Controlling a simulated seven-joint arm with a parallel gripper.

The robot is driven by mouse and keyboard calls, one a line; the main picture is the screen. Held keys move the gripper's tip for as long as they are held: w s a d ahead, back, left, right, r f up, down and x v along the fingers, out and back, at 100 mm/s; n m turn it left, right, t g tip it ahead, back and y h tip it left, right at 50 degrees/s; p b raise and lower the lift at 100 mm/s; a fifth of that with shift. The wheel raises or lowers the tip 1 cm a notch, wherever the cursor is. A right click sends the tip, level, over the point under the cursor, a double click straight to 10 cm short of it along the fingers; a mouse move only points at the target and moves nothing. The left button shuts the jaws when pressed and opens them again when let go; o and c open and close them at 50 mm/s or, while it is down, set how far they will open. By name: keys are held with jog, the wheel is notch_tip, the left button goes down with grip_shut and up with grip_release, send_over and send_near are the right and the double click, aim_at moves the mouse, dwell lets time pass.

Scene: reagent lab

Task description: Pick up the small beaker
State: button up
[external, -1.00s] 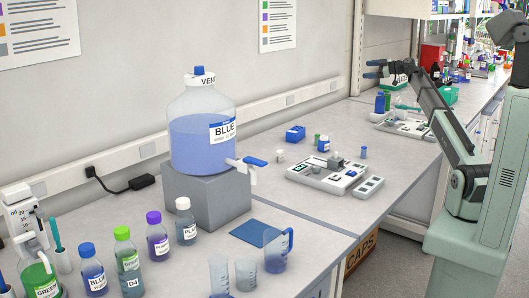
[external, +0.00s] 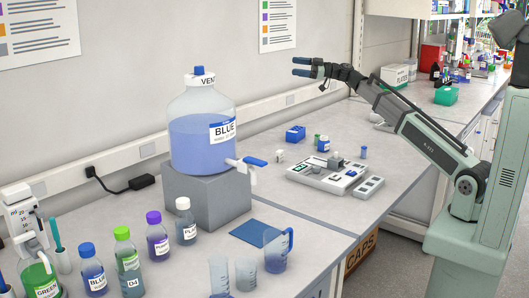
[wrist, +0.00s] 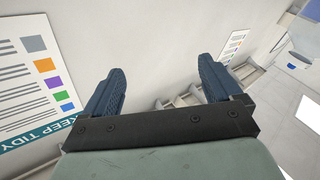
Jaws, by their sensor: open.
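My gripper (external: 300,67) is open and empty, raised high near the wall, far from the beakers. In the wrist view its two blue fingers (wrist: 161,70) are spread apart, with no beaker in sight.
A large blue carboy (external: 203,130) with a tap stands on a grey block (external: 205,195) behind the beakers. Several capped bottles stand to the left. A blue mat (external: 254,232) lies behind the jug. A grey device tray (external: 334,177) sits farther right.

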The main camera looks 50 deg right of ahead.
jog(key=s+a+r+g+y, duration=0.1)
jog(key=s+a+y, duration=0.1)
jog(key=a, duration=1.1)
jog(key=n+g+h, duration=0.6)
jog(key=g+h, duration=0.3)
jog(key=g, duration=0.5)
send_over(246, 266)
jog(key=s+d, duration=0.2)
jog(key=d, duration=0.1)
notch_tip(246, 266, down, 20)
jog(key=x, duration=1.3)
jog(key=shift+d, duration=0.2)
jog(key=c, duration=1)
